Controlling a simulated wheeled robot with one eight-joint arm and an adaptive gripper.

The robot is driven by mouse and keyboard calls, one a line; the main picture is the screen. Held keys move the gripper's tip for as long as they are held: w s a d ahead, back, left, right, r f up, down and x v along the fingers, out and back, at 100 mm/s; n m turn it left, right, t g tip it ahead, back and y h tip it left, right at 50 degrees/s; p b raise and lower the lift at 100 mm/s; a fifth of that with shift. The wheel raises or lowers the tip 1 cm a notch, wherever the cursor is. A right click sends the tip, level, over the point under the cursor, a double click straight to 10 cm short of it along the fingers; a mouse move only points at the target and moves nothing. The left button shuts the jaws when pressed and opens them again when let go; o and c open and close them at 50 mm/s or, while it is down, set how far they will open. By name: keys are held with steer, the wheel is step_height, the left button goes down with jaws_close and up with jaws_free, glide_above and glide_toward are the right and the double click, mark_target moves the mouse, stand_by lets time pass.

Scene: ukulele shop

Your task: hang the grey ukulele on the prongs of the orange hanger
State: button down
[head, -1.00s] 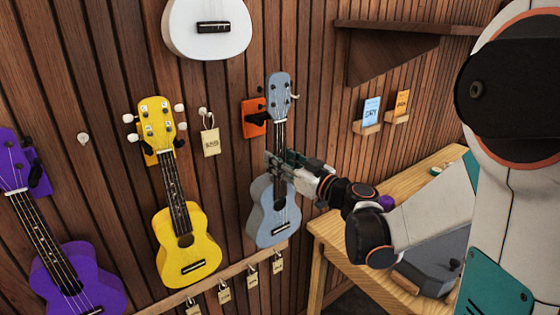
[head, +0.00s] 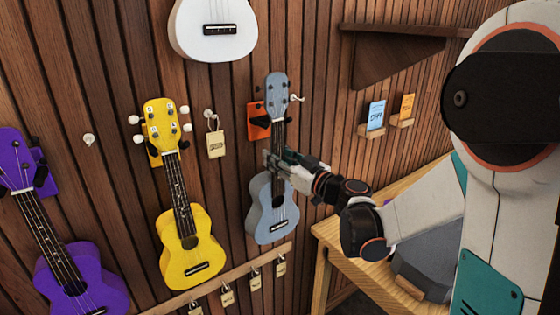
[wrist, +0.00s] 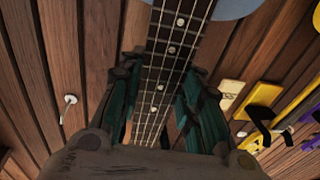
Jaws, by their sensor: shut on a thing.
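The grey ukulele (head: 270,200) is upright in front of the slatted wall in the head view, headstock (head: 277,93) up. My gripper (head: 275,160) is shut on its neck, just above the body. In the wrist view the fretted neck (wrist: 168,70) runs between my gripper's fingers (wrist: 155,100). The orange hanger (head: 258,121) is on the wall behind and left of the upper neck. A dark prong shows beside the neck at the headstock's base; the other prong is hidden. I cannot tell whether the headstock touches the prongs.
A yellow ukulele (head: 188,245) hangs to the left, a purple one (head: 85,280) further left, and a white one (head: 212,30) above. A wooden rail (head: 235,277) with tags runs below. A wooden bench (head: 340,240) stands to the right.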

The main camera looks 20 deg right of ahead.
steer(key=shift+x, duration=1.2)
steer(key=shift+d, duration=0.15)
steer(key=shift+f, duration=0.2)
steer(key=shift+f+b, duration=1)
steer(key=shift+b, duration=0.05)
steer(key=shift+s+d, duration=0.2)
steer(key=shift+s, duration=0.5)
steer(key=c, duration=1.1)
jaws_free()
steer(key=shift+o, duration=0.2)
steer(key=shift+s, duration=0.1)
